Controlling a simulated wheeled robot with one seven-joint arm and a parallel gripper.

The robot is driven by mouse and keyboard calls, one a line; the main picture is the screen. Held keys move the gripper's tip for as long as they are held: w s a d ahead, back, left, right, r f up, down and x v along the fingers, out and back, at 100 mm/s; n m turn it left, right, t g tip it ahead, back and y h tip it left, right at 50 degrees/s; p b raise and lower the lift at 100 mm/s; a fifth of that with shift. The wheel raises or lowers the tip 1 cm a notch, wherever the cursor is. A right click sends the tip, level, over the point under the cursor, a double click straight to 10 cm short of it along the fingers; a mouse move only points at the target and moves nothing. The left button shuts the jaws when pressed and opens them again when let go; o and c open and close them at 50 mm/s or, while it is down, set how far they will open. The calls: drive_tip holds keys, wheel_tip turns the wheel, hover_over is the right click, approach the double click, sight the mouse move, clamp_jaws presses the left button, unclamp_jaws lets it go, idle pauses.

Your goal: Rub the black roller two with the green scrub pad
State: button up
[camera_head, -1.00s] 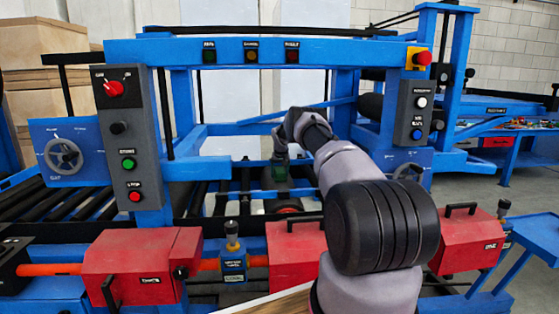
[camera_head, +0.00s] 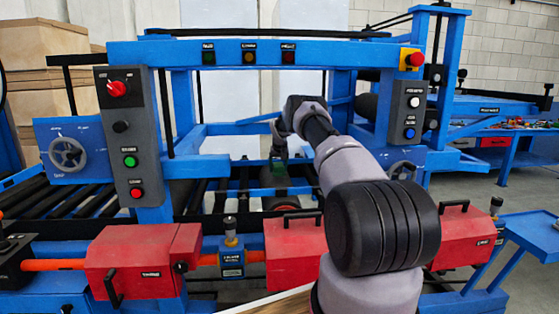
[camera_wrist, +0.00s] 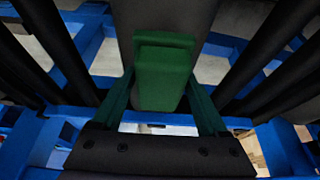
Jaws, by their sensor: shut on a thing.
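My gripper (camera_head: 278,160) reaches down inside the blue frame, mostly hidden behind my arm in the head view. In the wrist view my gripper (camera_wrist: 163,92) is shut on the green scrub pad (camera_wrist: 164,78), a dark green block between its two green fingers. A wide dark grey roller (camera_wrist: 178,16) lies right behind the pad. I cannot tell whether the pad touches it. Thinner black rollers (camera_wrist: 33,45) lie on both sides of it. No number shows on the rollers, so I cannot tell which is roller two.
The blue frame's top beam (camera_head: 230,52) crosses above my arm. A grey control panel (camera_head: 130,135) stands at left and another (camera_head: 409,112) at right. Red boxes (camera_head: 143,262) line the front. More black rollers (camera_head: 60,205) lie at left.

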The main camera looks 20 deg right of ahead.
drive_tip(key=shift+r, duration=2.2)
